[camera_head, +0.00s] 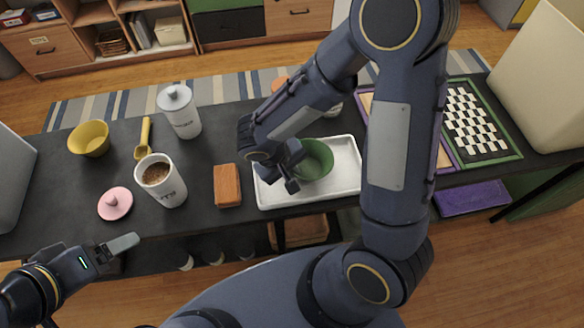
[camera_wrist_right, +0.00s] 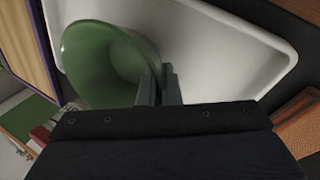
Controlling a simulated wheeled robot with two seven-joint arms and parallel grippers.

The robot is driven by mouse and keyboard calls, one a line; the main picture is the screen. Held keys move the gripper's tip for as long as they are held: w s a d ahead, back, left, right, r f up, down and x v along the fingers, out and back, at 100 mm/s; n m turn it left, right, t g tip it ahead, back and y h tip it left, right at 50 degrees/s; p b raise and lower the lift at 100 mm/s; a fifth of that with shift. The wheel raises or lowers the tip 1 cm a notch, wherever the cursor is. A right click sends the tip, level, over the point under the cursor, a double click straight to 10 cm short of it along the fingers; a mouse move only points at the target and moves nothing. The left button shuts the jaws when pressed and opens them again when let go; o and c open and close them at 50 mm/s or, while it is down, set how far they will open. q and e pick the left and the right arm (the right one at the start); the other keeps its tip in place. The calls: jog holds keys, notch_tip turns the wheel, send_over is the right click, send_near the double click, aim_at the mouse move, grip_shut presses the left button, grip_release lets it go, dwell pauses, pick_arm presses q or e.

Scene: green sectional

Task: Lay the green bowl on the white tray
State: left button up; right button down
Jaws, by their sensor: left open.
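The green bowl (camera_head: 318,158) is over the white tray (camera_head: 346,178), its mouth facing up. I cannot tell whether its base touches the tray. The bowl (camera_wrist_right: 88,62) and tray (camera_wrist_right: 225,45) also show in the right wrist view. My right gripper (camera_head: 293,172) is at the bowl's left side. In the right wrist view its fingers (camera_wrist_right: 159,88) straddle the bowl's rim closely, one inside and one outside, shut on it. My left gripper (camera_head: 105,250) is open and empty in front of the table's near left edge, far from the bowl.
On the dark table (camera_head: 225,140) stand a brown block (camera_head: 227,186), a white mug (camera_head: 162,181), a pink lid (camera_head: 115,203), a yellow bowl (camera_head: 90,138), a yellow scoop (camera_head: 144,138) and a white canister (camera_head: 180,112). A checkered board (camera_head: 472,122) lies at right.

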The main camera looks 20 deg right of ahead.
jog(key=shift+f, duration=0.35)
jog(key=shift+f+b, duration=0.15)
jog(key=shift+b, duration=0.7)
dwell(0.6)
jog(key=c, duration=1.2)
grip_release()
jog(key=shift+c, duration=0.2)
jog(key=shift+r+p, duration=2.35)
jog(key=shift+r, duration=1.2)
